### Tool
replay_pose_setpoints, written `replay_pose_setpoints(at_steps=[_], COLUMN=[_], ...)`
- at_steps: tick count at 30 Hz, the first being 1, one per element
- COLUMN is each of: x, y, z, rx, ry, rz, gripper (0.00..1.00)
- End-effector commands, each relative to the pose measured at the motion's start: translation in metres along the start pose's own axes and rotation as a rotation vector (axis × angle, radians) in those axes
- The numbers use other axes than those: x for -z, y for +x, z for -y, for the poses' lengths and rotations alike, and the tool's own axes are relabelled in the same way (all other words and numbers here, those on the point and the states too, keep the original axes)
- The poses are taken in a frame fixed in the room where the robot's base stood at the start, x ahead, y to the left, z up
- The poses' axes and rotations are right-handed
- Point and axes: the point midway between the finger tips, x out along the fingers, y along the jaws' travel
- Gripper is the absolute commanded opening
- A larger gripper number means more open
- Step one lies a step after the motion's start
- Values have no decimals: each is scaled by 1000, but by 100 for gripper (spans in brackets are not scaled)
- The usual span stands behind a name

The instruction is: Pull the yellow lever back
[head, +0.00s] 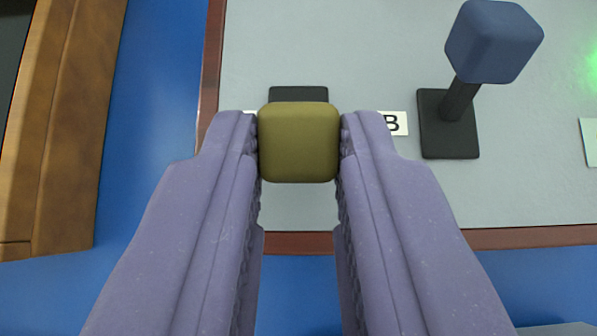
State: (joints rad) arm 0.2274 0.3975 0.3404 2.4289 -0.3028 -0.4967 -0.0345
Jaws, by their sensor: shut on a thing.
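The yellow lever (298,143) has a rounded, cube-like olive-yellow knob, seen from above in the head view. My gripper (299,145) has two purple fingers, one on each side of the knob, shut on it near their tips. Part of the lever's dark base (298,94) shows just beyond the knob. The lever's stem is hidden under the knob. The lever stands on a grey panel with a reddish-brown edge.
A blue-knobbed lever (493,42) on a dark base stands to the right. A label "B" (393,123) lies between the levers, partly covered by my right finger. A wooden edge (66,120) runs along the left. Green light glows at the upper right.

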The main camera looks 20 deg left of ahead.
Motion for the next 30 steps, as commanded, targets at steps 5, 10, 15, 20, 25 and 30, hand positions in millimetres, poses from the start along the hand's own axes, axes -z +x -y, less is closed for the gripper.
replay_pose_setpoints(at_steps=[5,10,15,20,25,30], x=[-2,-1,-1,-1,1,4], y=[0,0,0,0,-10,-46], z=[0,0,0,0,0,-1], rx=[0,0,0,0,0,-3], ry=[1,1,0,0,0,1], rz=[5,4,3,3,2,3], gripper=[26,49,49,49,49,49])
